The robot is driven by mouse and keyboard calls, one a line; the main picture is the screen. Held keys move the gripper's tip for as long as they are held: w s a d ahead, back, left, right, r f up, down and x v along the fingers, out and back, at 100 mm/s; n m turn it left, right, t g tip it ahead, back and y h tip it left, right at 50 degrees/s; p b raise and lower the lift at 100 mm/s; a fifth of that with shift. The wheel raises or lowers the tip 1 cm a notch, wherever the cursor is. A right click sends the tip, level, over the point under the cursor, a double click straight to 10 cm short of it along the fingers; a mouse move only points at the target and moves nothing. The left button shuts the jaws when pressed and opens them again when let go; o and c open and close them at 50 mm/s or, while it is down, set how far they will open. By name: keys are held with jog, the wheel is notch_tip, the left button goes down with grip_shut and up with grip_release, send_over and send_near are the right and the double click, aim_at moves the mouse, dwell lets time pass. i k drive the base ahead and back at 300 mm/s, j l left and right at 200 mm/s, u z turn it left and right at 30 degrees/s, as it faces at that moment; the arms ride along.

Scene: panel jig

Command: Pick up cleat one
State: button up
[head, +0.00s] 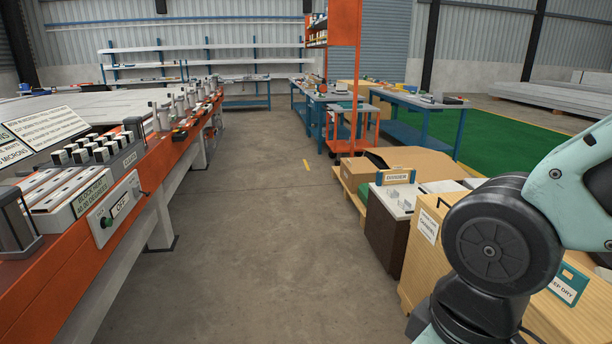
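I cannot pick out cleat one for certain in the head view. A row of small dark blocks with white tops (88,148) sits in a rack on the orange jig bench (150,195) at the left. A small label (130,160) at the rack's end is too small to read surely. My gripper is out of view; only part of my arm shows at the right, well apart from the bench.
A switch box (115,208) marked OFF is on the bench's front. Clamps (178,105) line the bench farther back. At the right stand a dark cabinet (385,235) with a white top and wooden crates (424,240). The concrete floor (270,240) between is clear.

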aim_at(395, 194)
jog(key=i+u, duration=0.25)
jog(key=i, duration=1.65)
jog(key=i+z, duration=0.1)
jog(key=i, duration=0.5)
jog(key=i+j+z, duration=0.15)
jog(key=i, duration=0.45)
jog(key=i+j+z, duration=0.1)
jog(key=i, duration=0.5)
jog(key=i+j+z, duration=0.15)
jog(key=i+z, duration=0.3)
jog(key=i+j+z, duration=0.3)
jog(key=z, duration=0.15)
jog(key=i+j+z, duration=0.3)
jog(key=j+z, duration=0.15)
jog(key=i+j+z, duration=0.2)
jog(key=j+z, duration=0.25)
jog(key=i+j+z, duration=0.15)
jog(key=j, duration=0.2)
jog(key=j+z, duration=0.15)
jog(key=j, duration=0.15)
